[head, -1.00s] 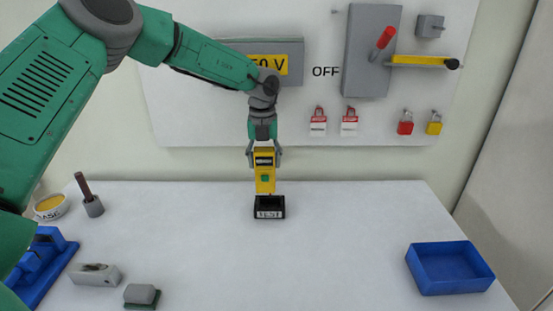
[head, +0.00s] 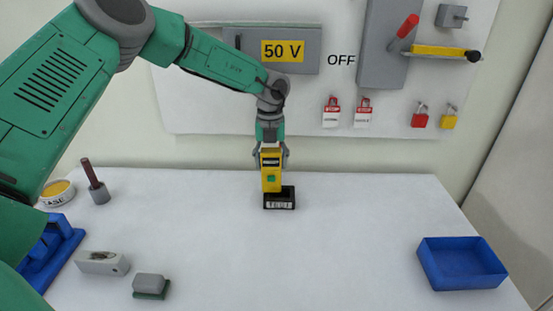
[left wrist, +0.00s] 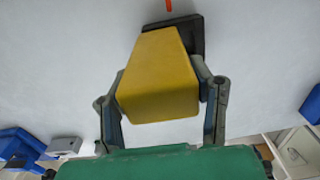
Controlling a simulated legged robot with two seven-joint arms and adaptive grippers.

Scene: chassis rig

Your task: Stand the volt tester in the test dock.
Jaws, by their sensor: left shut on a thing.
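The test dock (head: 280,204) is a small black box with a white label on the table. In the head view the tester's lower end is at the dock, slightly left of its middle; I cannot tell whether it is inside. In the left wrist view the yellow tester (left wrist: 158,80) sits between the fingers, with the dark dock (left wrist: 190,35) beyond it. My right gripper is not in view.
A blue tray (head: 462,265) is at the right. A grey block (head: 102,263), a grey-green block (head: 150,286), a brush-like tool (head: 97,185), a bowl (head: 57,193) and a blue holder (head: 50,250) are at the left. The panel (head: 310,110) stands behind. The table's middle is clear.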

